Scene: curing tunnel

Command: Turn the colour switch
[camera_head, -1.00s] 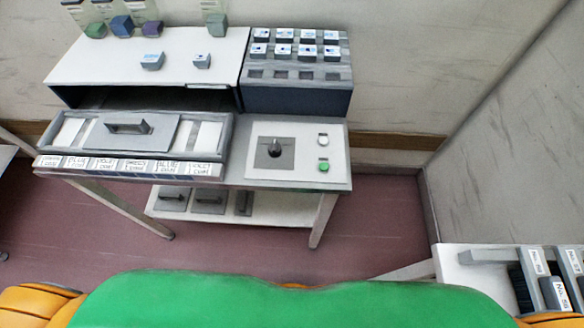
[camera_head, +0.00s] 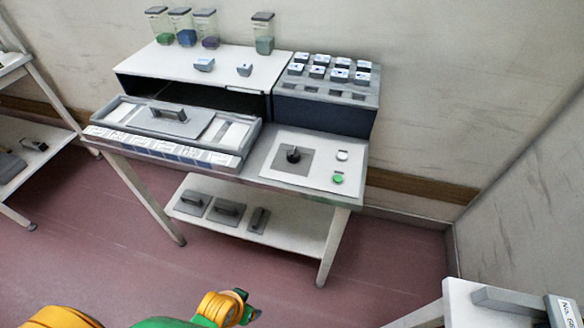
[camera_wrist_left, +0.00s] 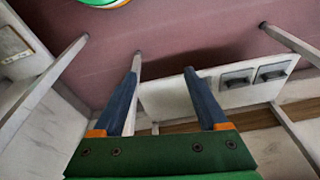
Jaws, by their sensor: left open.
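The colour switch appears to be the black rotary knob (camera_head: 293,155) on a grey square plate, set in a white panel (camera_head: 284,176) at the right end of the bench top. I cannot read its pointing direction. A white button (camera_head: 342,155) and a green button (camera_head: 338,179) sit right of it. My left gripper (camera_wrist_left: 163,64) is open and empty in the left wrist view, its two blue fingers apart, with the lower shelf beyond. The switch does not show there. In the head view, only orange and green parts of my arm show at the bottom, well below the switch. My right gripper is not in view.
Left of the panel is a tray with a handled lid (camera_head: 168,122). Behind stand a white-topped housing (camera_head: 165,68) with jars and a dark block rack (camera_head: 330,112). The lower shelf (camera_head: 285,228) holds handled pieces. Another table (camera_head: 470,310) is bottom right. Floor before the bench is clear.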

